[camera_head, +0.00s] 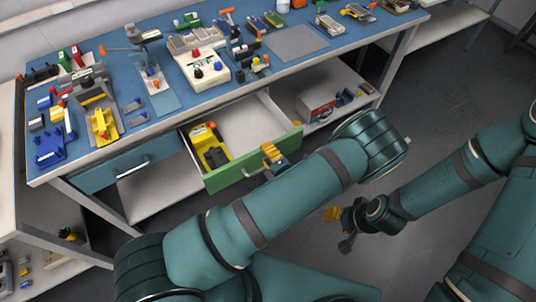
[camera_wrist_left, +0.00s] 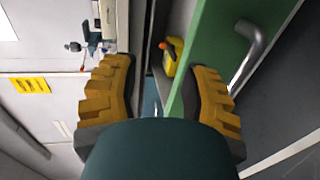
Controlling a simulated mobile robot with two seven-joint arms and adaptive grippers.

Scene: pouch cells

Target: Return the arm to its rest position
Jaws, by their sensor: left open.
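My left gripper (camera_head: 272,156) is at the green front of the pulled-out drawer (camera_head: 222,180), near its handle (camera_head: 252,171); my own left arm hides part of it. In the left wrist view the left gripper (camera_wrist_left: 165,85) is open, its two yellow-padded fingers wide apart with nothing held between them. The green drawer front shows there beside and behind the right-hand finger, with the handle (camera_wrist_left: 250,50) just beyond it. I cannot tell whether that finger touches the drawer. My right gripper (camera_head: 339,228) hangs over the floor, apart from the bench; its opening is unclear.
The blue bench top (camera_head: 184,103) carries several fixtures, tools and a white device (camera_head: 202,66). A yellow-and-black object (camera_head: 208,147) lies in the open drawer. A second drawer (camera_head: 130,165) at left is shut. A red-and-grey box (camera_head: 316,109) stands on the lower shelf. Floor at right is clear.

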